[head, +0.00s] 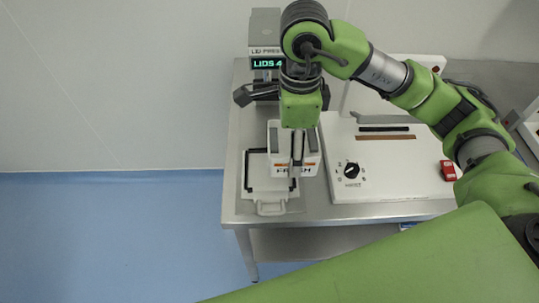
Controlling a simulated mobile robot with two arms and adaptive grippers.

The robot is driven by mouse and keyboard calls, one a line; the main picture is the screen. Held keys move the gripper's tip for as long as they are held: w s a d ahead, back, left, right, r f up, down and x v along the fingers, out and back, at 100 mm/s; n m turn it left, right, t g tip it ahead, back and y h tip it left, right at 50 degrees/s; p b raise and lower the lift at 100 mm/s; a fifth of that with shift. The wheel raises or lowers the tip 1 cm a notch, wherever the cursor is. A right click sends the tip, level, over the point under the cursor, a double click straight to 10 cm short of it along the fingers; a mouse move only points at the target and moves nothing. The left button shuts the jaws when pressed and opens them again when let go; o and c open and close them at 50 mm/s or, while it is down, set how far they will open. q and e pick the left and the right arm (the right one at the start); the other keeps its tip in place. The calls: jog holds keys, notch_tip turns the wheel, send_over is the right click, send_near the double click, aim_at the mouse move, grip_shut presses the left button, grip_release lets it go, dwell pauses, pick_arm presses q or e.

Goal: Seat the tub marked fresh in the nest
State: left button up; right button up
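The white tub marked fresh (275,168) has an orange stripe and dark lettering on its front wall. My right gripper (296,168) points down at the tub, with a grey finger in front of the label, and appears shut on the front wall. The other finger is hidden. The nest (247,183) is a pale plate with a black frame and a front tab. The tub covers its right part in the picture, slightly right of its middle. I cannot tell whether the tub touches the nest. My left gripper is not in view.
A press with a lit LIDS display (267,64) and dark handles stands behind the nest. A white machine housing (395,175) with a black knob and a red switch (448,170) stands to the right. The steel table's (232,205) left edge is close to the nest.

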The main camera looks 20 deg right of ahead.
aim_at(279, 151)
jog(key=w+a+f, duration=0.2)
jog(key=f, duration=0.1)
jog(key=shift+w+f+p, duration=0.1)
jog(key=shift+w+p, duration=0.1)
jog(key=shift+p, duration=0.15)
jog(key=shift+w+a+f, duration=0.25)
jog(key=shift+f, duration=0.2)
jog(key=shift+w+a+f, duration=0.2)
jog(key=shift+w+f, duration=0.05)
jog(key=shift+f, duration=0.2)
jog(key=shift+a+f, duration=0.1)
jog(key=shift+f, duration=0.05)
jog(key=f+p, duration=0.2)
jog(key=f, duration=0.1)
jog(key=shift+w+a+f+p, duration=0.25)
jog(key=shift+w+f+p, duration=0.1)
jog(key=shift+f+p, duration=0.05)
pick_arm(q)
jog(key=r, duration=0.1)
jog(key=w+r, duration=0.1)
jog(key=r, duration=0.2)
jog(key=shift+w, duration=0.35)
pick_arm(e)
jog(key=shift+f, duration=0.1)
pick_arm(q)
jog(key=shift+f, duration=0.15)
pick_arm(e)
jog(key=shift+f, duration=0.1)
